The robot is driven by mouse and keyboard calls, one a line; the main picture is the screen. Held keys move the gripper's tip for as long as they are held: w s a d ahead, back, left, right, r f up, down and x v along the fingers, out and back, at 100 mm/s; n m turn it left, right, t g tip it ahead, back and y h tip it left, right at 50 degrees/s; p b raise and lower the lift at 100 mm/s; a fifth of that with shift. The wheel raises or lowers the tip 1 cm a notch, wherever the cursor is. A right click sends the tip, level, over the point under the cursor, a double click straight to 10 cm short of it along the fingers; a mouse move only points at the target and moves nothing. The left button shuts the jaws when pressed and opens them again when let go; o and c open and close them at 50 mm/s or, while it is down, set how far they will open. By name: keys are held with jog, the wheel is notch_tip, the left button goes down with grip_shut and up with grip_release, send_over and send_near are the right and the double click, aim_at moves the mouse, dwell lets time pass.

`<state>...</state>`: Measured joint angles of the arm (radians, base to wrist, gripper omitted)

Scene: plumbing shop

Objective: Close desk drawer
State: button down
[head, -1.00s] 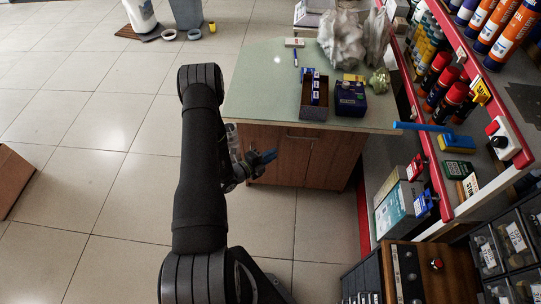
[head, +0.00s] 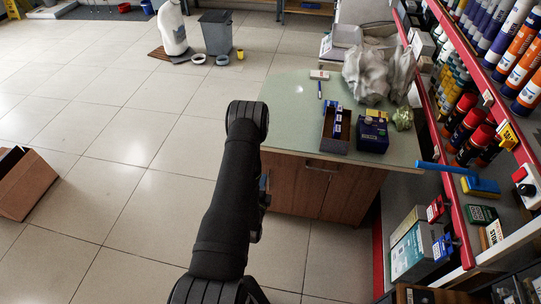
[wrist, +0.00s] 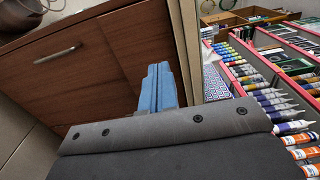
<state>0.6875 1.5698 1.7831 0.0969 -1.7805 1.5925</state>
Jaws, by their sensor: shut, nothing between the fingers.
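The desk (head: 290,105) has a pale green top and a brown wooden front. Its drawer front (head: 290,165) lies under the top, with a metal handle (head: 322,166). In the wrist view the handle (wrist: 57,55) is at the left on a brown panel. I cannot tell whether the drawer is fully flush with the desk. My gripper (wrist: 157,88) shows blue fingers, shut and empty, in front of the brown panels, right of the handle. In the head view my gripper (head: 264,184) is mostly hidden behind my arm, close to the desk's left front. I cannot tell whether it touches the wood.
On the desk top stand a dark open box (head: 336,130), a dark blue box (head: 372,135) and plastic bags (head: 368,75). A red-edged shelf (head: 450,165) with tubes and cans borders the right. A cardboard box (head: 25,185) sits on the floor at left. The tiled floor between is clear.

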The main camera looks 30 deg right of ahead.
aim_at(271, 154)
jog(key=x, duration=1.3)
jog(key=shift+w+d, duration=0.2)
jog(key=shift+d, duration=0.05)
jog(key=shift+w, duration=0.1)
jog(key=shift+x, duration=1.2)
jog(key=v, duration=1.4)
jog(key=s+d, duration=0.7)
jog(key=d, duration=0.1)
jog(key=x, duration=1.3)
jog(key=shift+w+d+f, duration=0.15)
jog(key=shift+w+f, duration=0.05)
jog(key=shift+w, duration=0.1)
